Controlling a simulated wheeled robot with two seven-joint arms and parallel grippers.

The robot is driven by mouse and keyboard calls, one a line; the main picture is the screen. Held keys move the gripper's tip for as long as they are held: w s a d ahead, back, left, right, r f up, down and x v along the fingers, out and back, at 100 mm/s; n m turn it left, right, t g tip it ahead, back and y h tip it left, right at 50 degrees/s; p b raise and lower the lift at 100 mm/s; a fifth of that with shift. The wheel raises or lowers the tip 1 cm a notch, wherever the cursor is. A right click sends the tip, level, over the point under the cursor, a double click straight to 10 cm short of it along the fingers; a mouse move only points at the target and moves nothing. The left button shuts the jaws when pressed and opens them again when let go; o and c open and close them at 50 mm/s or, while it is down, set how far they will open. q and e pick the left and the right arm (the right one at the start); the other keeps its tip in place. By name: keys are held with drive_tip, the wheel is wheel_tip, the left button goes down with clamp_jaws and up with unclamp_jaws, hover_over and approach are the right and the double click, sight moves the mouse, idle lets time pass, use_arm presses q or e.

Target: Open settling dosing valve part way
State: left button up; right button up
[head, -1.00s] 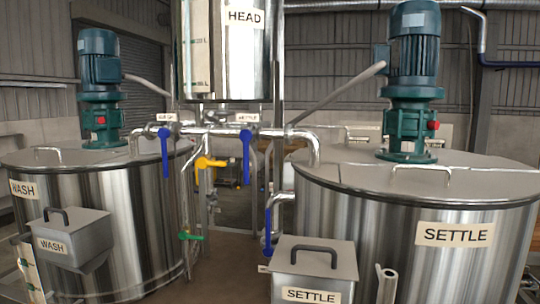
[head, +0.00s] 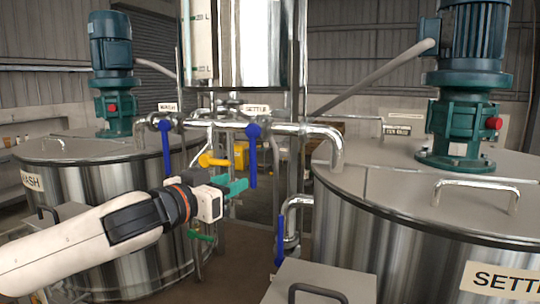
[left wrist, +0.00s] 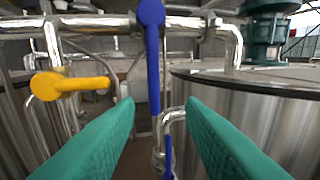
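The settling dosing valve's blue lever (head: 253,155) hangs straight down from the horizontal pipe under the SETTLE label (head: 257,109). It also hangs down in the left wrist view (left wrist: 152,65), in line with the gap between my fingers. My left gripper (head: 240,187), with teal fingers, is open and close to the lever's lower end, pointing at it. The fingers stand apart on either side of the lever's line in the left wrist view; I cannot tell whether the tip is between them. No contact shows. My right gripper is out of view.
A yellow lever (head: 213,160) sits left of the blue one. The WASH blue lever (head: 166,150) hangs farther left. A lower blue lever (head: 280,240) is on a pipe beside the SETTLE tank (head: 400,225). A green lever (head: 203,237) is low, behind my arm.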

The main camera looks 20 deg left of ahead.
sight(251, 162)
use_arm(q)
drive_tip(key=w+r+p, duration=0.1)
drive_tip(key=w, duration=0.1)
drive_tip(key=w+r+p, duration=0.1)
drive_tip(key=w, duration=0.1)
drive_tip(key=shift+r+p, duration=0.3)
drive_tip(key=shift+p, duration=0.05)
drive_tip(key=w, duration=0.2)
drive_tip(key=w+p, duration=0.1)
drive_tip(key=w, duration=0.1)
drive_tip(key=w+p, duration=0.1)
drive_tip(key=w, duration=0.1)
drive_tip(key=shift+d+f, duration=0.15)
drive_tip(key=shift+d, duration=0.2)
drive_tip(key=shift+w+d+f+p, duration=0.1)
drive_tip(key=shift+w+p, duration=0.2)
drive_tip(key=shift+w, duration=0.2)
clamp_jaws()
